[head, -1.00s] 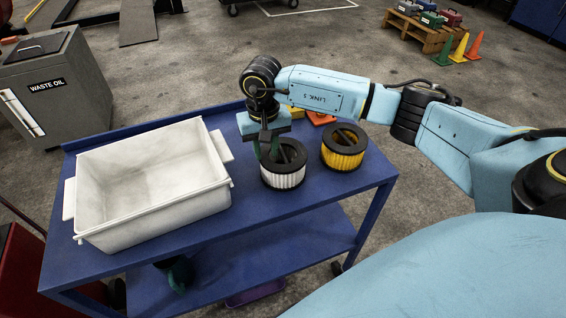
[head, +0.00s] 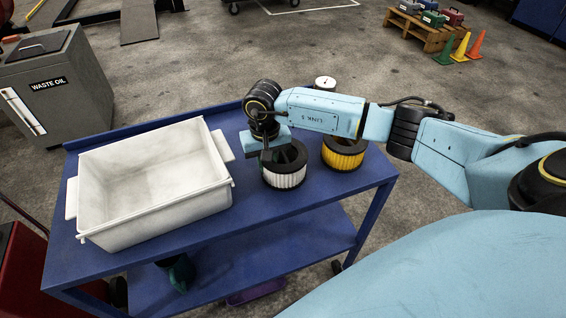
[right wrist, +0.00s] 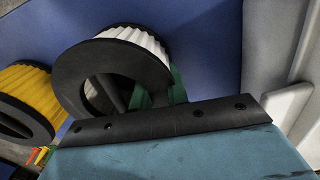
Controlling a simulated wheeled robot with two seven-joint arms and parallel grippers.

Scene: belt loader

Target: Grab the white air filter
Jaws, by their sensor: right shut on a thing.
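The white air filter (head: 286,179) has white pleats and black end rings. It stands upright on the blue cart, right of the white tub. It also shows in the right wrist view (right wrist: 145,40). My right gripper (head: 267,158) points down at the filter's left side. Its green fingers (right wrist: 172,85) straddle the ring wall, one in the central hole and one outside, and are shut on it. The fingertips are partly hidden. My left gripper is not in view.
A yellow air filter (head: 343,160) stands close by on the right. The empty white tub (head: 150,215) fills the left of the blue cart (head: 255,210). A small white round thing (head: 325,83) shows behind my arm. The cart's front right is clear.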

